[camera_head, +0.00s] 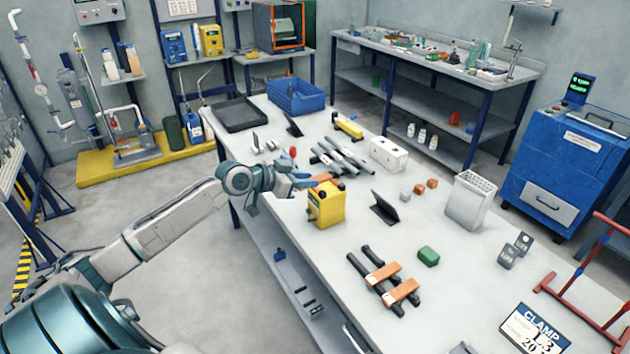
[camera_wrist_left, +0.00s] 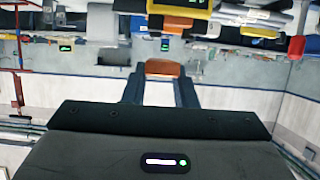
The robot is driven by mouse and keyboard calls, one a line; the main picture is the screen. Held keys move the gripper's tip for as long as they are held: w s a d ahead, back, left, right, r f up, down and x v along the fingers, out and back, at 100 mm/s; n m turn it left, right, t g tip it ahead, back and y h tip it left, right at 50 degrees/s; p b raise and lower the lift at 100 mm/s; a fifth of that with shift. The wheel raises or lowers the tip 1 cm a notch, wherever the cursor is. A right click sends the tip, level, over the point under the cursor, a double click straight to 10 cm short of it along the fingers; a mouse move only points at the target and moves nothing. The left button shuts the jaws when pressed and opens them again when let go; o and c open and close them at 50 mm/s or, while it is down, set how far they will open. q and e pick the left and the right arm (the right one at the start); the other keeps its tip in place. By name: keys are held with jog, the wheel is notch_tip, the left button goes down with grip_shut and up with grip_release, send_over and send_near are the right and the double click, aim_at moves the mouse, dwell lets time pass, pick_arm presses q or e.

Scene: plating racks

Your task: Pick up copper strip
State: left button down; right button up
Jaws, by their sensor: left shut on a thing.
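My left gripper (camera_head: 302,182) is above the near-left part of the table, just behind and left of the yellow box (camera_head: 327,207). It is shut on a copper strip; in the left wrist view the strip's orange end (camera_wrist_left: 163,68) shows between the two blue fingers (camera_wrist_left: 160,92). In the head view an orange edge of it (camera_head: 324,177) shows near the fingertips, partly hidden. Two other copper strips (camera_head: 383,273) (camera_head: 401,292) lie across a pair of dark bars at the table's near side. My right gripper is not in view.
A black stand (camera_head: 385,207), a green block (camera_head: 428,256) and a white slotted holder (camera_head: 468,199) stand on the table (camera_head: 345,236). Several grey and dark bars (camera_head: 340,157) lie behind the gripper. A blue bin (camera_head: 296,97) and black tray (camera_head: 240,114) are at the far end.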

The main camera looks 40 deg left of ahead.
pick_arm(q)
jog(key=s+r+p, duration=0.1)
jog(key=s+p, duration=0.6)
jog(key=s, duration=0.3)
jog(key=shift+a+p, duration=0.35)
jog(key=shift+p, duration=0.05)
jog(key=shift+s, duration=0.1)
